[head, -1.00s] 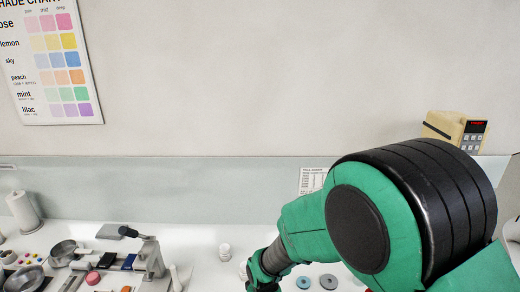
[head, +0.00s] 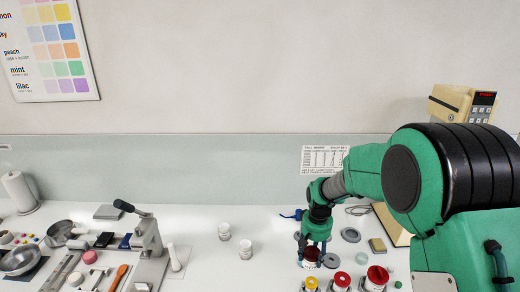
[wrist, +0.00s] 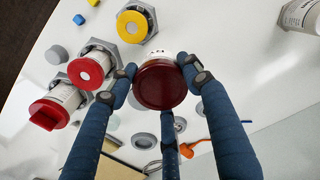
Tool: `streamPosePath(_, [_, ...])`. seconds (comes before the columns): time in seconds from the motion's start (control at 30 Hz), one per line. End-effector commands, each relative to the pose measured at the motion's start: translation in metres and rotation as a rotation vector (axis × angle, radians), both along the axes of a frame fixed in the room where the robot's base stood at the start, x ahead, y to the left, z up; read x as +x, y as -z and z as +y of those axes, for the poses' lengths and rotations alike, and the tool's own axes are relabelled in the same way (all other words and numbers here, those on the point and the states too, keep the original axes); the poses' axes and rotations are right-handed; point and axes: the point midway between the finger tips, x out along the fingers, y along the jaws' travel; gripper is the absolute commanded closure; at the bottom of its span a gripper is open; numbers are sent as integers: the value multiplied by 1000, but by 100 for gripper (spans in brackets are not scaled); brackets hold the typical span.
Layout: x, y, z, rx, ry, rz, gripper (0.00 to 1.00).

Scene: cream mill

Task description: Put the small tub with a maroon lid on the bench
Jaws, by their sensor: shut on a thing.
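The small tub with a maroon lid (wrist: 160,85) is between my gripper's blue fingers in the wrist view, its lid facing the camera. In the head view the tub (head: 310,255) is under my gripper (head: 313,247), right of the middle of the white bench (head: 200,270). My gripper (wrist: 160,75) is shut on the tub. The fingers hide part of its sides, and I cannot tell whether its base touches the bench.
A yellow-lidded tub (head: 311,284) and red-lidded tubs (head: 376,276) stand close by in front. Grey discs (head: 351,235) lie to the right. Bench between is clear.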

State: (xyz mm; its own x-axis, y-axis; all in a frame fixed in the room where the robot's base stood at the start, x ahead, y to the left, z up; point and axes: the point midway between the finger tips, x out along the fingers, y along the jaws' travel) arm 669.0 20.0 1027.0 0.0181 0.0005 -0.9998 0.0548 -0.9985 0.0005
Motion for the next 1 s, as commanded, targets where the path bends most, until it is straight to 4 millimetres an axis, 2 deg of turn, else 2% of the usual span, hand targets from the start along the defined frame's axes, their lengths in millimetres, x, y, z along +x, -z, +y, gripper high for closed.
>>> streamPosePath(0.03, [6,1,-15,0,13,0,84])
streamPosePath(0.2, [17,-3,-55,-1,36,9,84])
streamPosePath(0.4, [23,-7,-84,0,52,15,84])
streamPosePath(0.63, [24,-8,-91,0,55,18,84])
streamPosePath(0.87, [24,-8,-90,0,55,18,84])
streamPosePath(1.0, [24,-8,-83,0,54,18,84])
